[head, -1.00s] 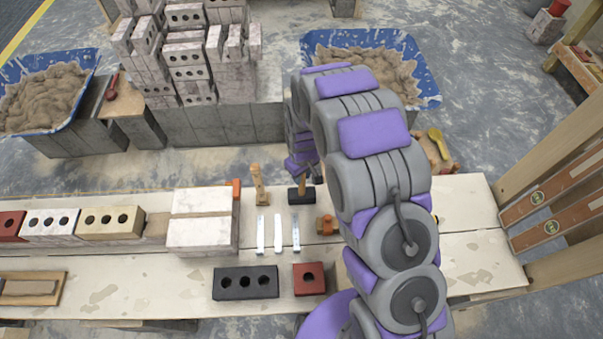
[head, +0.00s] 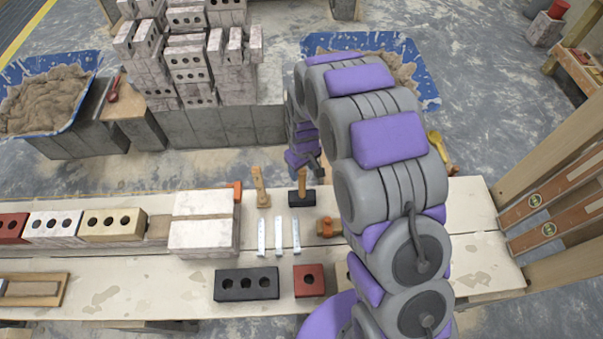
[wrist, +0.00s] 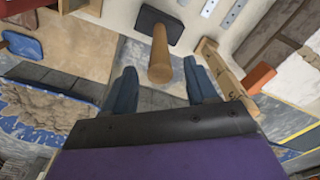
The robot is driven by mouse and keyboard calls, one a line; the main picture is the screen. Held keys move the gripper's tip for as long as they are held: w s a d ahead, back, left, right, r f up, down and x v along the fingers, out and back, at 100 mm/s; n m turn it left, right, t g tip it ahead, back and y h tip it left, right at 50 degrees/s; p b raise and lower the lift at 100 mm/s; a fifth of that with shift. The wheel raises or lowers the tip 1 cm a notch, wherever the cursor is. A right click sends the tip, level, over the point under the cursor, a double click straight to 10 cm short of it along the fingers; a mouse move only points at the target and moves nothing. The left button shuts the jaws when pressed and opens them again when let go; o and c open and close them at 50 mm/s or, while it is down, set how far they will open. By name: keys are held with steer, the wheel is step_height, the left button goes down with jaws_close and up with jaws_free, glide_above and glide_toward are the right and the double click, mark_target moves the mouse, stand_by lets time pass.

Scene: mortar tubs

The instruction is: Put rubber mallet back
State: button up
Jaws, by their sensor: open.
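The rubber mallet (head: 302,198) stands on the bench with its black head down and its wooden handle pointing up. In the wrist view its black head (wrist: 158,24) is at the top, and its round handle (wrist: 160,55) points toward me. My gripper (wrist: 161,72) is open and empty. Its two dark blue fingers lie on either side of the handle end in the picture, with gaps on both sides. How deep the handle reaches between them is unclear. In the head view my gripper (head: 312,168) is just behind and above the mallet, partly hidden by my arm.
A wooden-handled tool (head: 260,187) stands close left of the mallet. Metal strips (head: 279,237) and an orange-brown tool (head: 328,227) lie in front. A black brick (head: 246,284) and a red one (head: 309,281) are nearer. White blocks (head: 203,236) stand at left.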

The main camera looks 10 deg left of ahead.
step_height(320, 180, up, 12)
steer(key=p, duration=0.2)
steer(key=shift+d+f, duration=0.15)
steer(key=shift+f, duration=0.05)
steer(key=shift+s, duration=0.15)
